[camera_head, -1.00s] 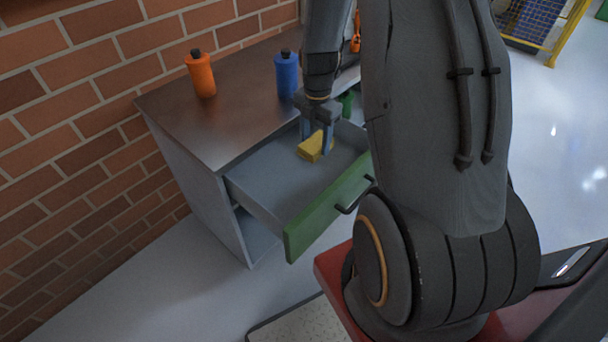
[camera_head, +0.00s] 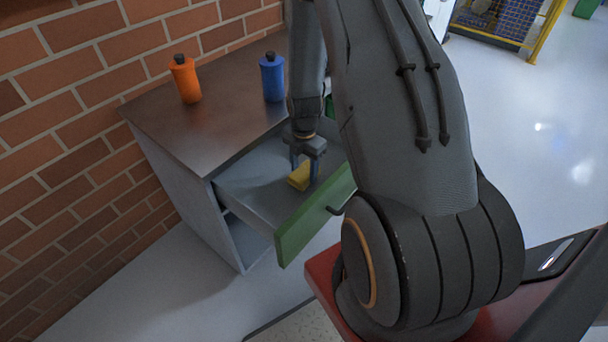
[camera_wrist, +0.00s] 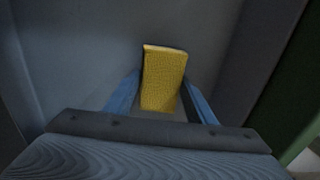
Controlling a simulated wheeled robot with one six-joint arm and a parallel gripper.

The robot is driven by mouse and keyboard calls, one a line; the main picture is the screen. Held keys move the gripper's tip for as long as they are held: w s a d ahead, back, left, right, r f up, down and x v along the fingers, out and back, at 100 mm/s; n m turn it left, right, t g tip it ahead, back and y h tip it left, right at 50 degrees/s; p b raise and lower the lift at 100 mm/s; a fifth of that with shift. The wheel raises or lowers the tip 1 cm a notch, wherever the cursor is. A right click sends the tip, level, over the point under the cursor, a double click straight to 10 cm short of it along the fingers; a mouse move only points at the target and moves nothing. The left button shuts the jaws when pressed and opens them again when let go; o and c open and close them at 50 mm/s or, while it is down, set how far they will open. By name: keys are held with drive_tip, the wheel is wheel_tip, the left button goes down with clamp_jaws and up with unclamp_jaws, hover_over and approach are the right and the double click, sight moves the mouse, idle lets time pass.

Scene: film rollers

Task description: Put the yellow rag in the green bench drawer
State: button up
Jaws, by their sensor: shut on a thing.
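The yellow rag (camera_head: 299,177) is a small folded block held between the blue fingers of my gripper (camera_head: 304,171). In the wrist view the rag (camera_wrist: 163,80) stands between the two fingers, with the grey drawer interior behind it. The green-fronted bench drawer (camera_head: 314,214) is pulled open, and the gripper and rag are over or inside it. I cannot tell whether the rag touches the drawer floor. My arm hides the drawer's far right part.
The bench top (camera_head: 190,118) carries an orange bottle (camera_head: 186,80) and a blue bottle (camera_head: 272,78) towards the back. A brick wall (camera_head: 70,130) borders the bench on the left. A dark handle (camera_head: 338,209) sticks out from the drawer front. The drawer's left part is empty.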

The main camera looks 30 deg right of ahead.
drive_tip(key=shift+f, duration=1.25)
drive_tip(key=shift+f, duration=0.1)
drive_tip(key=o, duration=1)
drive_tip(key=shift+o, duration=0.2)
